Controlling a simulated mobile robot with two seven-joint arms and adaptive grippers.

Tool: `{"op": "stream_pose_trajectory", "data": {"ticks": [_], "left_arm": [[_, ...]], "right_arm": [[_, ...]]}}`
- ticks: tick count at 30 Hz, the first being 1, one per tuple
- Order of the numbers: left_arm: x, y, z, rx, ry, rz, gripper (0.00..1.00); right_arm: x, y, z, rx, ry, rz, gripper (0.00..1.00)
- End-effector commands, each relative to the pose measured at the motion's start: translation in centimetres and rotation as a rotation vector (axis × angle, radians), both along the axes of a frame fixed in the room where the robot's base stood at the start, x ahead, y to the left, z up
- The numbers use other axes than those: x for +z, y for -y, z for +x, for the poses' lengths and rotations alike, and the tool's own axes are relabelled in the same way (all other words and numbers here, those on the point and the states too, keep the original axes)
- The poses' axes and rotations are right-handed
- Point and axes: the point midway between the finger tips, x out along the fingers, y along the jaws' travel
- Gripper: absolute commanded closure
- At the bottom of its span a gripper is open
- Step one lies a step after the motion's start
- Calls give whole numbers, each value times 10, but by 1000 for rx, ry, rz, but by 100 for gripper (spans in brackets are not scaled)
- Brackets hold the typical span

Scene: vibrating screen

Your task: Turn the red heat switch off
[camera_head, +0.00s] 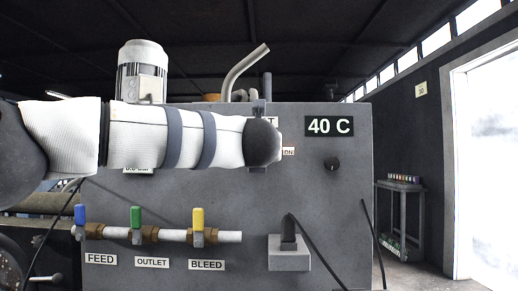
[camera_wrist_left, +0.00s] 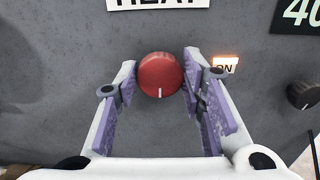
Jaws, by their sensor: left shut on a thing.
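The red heat switch (camera_wrist_left: 160,75) is a round red knob on the grey panel, in the middle of the left wrist view. Its white mark points straight down. A HEAT label (camera_wrist_left: 158,3), cut off by the top edge, is above it. A lit ON label (camera_wrist_left: 225,65) is to its right. My left gripper (camera_wrist_left: 160,86) is shut on the knob, with one purple-padded finger on each side. In the head view my left arm crosses the panel from the left and hides the knob and gripper fingers. My right gripper is in neither view.
A "40 C" display (camera_head: 330,126) and a black knob (camera_head: 332,164) are right of my arm. Below it are blue (camera_head: 80,214), green (camera_head: 136,217) and yellow (camera_head: 198,217) valve handles on a pipe. A grey box with a lever (camera_head: 289,252) is lower right.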

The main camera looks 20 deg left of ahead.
Motion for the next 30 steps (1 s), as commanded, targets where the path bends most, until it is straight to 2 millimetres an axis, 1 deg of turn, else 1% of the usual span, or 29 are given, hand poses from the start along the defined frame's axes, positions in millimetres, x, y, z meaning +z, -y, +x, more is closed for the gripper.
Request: {"op": "stream_pose_trajectory", "data": {"ticks": [8,18,24,30], "left_arm": [[8,1,-4,0,-37,154,91],[9,2,-4,3,-123,461,91],[5,2,-3,3,-179,644,91],[1,2,-1,3,-235,826,91]], "right_arm": [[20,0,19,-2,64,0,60],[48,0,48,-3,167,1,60],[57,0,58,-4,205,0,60],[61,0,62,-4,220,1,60]]}}
